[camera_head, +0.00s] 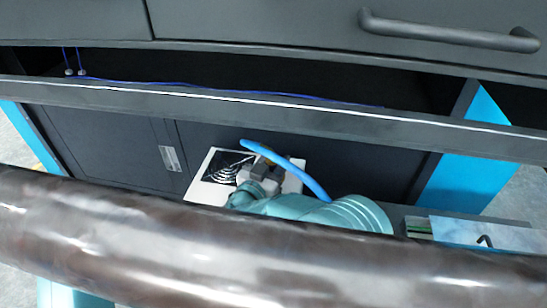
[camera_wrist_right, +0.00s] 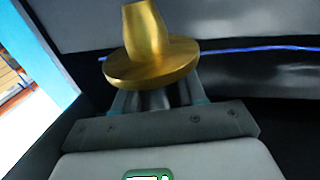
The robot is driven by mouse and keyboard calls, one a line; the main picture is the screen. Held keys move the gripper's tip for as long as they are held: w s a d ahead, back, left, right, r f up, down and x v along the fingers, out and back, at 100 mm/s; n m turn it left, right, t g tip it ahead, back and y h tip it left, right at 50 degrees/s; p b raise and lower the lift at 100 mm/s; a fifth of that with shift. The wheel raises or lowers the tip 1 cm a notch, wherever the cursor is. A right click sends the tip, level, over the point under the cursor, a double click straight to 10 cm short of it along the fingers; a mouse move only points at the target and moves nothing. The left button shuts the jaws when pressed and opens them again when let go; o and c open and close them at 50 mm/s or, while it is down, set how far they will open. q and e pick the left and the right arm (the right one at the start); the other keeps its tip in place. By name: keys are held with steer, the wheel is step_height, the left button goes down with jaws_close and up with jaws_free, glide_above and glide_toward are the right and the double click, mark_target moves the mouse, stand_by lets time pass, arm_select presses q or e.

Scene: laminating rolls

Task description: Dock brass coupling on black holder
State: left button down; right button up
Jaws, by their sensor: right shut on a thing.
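The brass coupling (camera_wrist_right: 148,42) fills the upper middle of the right wrist view, a tapered stem above a wide round flange. My right gripper (camera_wrist_right: 155,98) is shut on it, with the fingers beneath the flange. In the head view the right gripper (camera_head: 262,170) is small, in front of the dark cabinet, and the coupling is hard to make out there. I cannot pick out the black holder with certainty. My left gripper is not in view.
A large glossy brown roll (camera_head: 250,250) crosses the foreground and hides part of my right arm. A dark rail (camera_head: 250,108) runs across above the gripper. A white panel with a black pattern (camera_head: 203,190) lies behind the gripper. A blue curved tube (camera_head: 300,175) passes close by.

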steer(key=shift+w+d+f, duration=0.1)
steer(key=shift+f, duration=0.3)
steer(key=shift+f+b, duration=0.7)
steer(key=shift+b, duration=0.15)
steer(key=f+b, duration=0.2)
steer(key=f, duration=0.1)
steer(key=shift+a, duration=0.2)
steer(key=shift+f+b, duration=0.4)
steer(key=shift+d, duration=0.1)
steer(key=shift+f, duration=0.6)
steer(key=o, duration=0.9)
steer(key=shift+o, duration=0.2)
